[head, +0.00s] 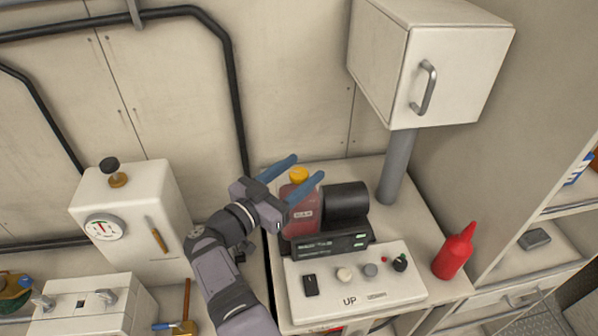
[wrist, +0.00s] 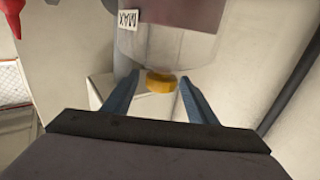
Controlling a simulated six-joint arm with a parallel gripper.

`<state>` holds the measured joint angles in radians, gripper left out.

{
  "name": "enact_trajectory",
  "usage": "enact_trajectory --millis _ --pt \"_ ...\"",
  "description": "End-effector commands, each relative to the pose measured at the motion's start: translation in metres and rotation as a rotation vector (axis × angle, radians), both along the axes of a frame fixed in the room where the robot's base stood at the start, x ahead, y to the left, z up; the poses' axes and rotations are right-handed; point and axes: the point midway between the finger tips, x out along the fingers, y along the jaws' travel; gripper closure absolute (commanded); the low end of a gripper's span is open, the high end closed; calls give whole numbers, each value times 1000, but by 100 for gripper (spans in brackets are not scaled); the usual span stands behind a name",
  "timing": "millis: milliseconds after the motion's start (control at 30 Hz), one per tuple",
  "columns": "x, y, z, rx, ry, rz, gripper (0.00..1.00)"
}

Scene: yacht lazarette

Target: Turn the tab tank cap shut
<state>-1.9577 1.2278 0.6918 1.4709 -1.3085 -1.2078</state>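The yellow cap (head: 299,174) sits on top of a small tank (head: 304,213) with reddish contents and a label. In the wrist view the yellow cap (wrist: 161,82) shows between and a little beyond my fingers, on the clear end of the tank (wrist: 165,45), whose label reads MAX. My gripper (head: 309,166) is open, with one blue finger on each side of the cap in the picture. Whether the cap has a tab cannot be made out.
A control panel (head: 352,284) with knobs lies in front. A red bottle (head: 454,252) stands right. A white wall cabinet (head: 440,70) overhangs on a grey post (head: 397,165).

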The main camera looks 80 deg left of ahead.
Motion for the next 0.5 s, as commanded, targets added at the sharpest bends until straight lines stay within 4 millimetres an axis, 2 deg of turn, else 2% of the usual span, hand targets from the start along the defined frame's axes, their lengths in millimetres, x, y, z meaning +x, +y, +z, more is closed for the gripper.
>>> enact_trajectory --millis 267,500 --pt "0 0 9 2 2 0 48" --pt "0 0 43 5 3 0 48"
